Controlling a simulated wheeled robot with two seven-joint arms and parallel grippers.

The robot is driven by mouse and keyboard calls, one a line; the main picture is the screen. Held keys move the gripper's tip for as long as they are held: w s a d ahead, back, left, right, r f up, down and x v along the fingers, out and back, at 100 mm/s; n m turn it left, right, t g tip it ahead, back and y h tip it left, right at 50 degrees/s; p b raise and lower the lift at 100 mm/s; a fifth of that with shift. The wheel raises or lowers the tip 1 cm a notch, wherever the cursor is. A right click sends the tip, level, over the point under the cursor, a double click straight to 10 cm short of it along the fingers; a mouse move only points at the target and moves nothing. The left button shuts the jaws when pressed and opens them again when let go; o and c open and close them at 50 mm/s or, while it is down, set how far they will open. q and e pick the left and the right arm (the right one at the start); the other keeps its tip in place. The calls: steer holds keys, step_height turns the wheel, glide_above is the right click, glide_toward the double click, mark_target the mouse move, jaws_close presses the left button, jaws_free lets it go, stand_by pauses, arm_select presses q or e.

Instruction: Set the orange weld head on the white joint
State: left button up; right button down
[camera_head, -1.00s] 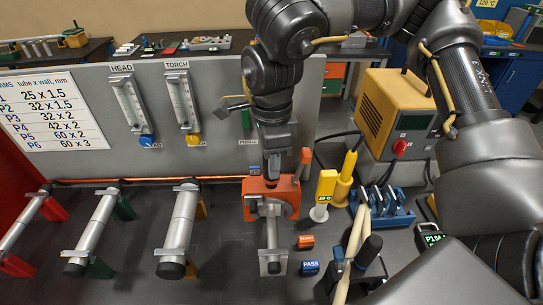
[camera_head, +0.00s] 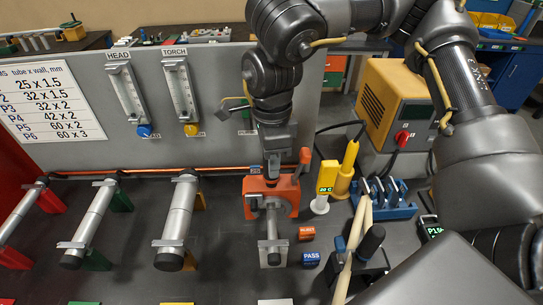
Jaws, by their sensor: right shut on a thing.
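The orange weld head (camera_head: 257,207) is a blocky housing with an orange-tipped lever at its right. My right gripper (camera_head: 271,178) is shut on its top from above. The weld head is at the far part of the short grey tube of the white joint (camera_head: 271,228), which runs toward me and ends in a dark cap on a pale support. A white tag (camera_head: 275,302) lies at the front edge below it. Whether the weld head rests on the joint or hangs just above it, I cannot tell. My left gripper is not in view.
Longer tubes with green (camera_head: 92,226) and yellow (camera_head: 179,220) supports stand left. A REJECT block (camera_head: 306,233), PASS block (camera_head: 311,259), yellow torch (camera_head: 346,172), blue rack (camera_head: 385,203) and orange power unit (camera_head: 392,105) are right. An upright panel (camera_head: 215,95) stands behind.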

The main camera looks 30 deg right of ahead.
steer(key=shift+f+b, duration=0.35)
steer(key=shift+f, duration=0.35)
stand_by(1.0)
steer(key=shift+f, duration=0.3)
steer(key=shift+f+b, duration=1.1)
steer(key=shift+f, duration=0.6)
stand_by(0.7)
steer(key=c, duration=0.9)
jaws_free()
steer(key=shift+s, duration=0.1)
steer(key=shift+c, duration=0.2)
step_height(320, 180, up, 11)
steer(key=shift+f+b, duration=0.1)
steer(key=shift+b, duration=0.4)
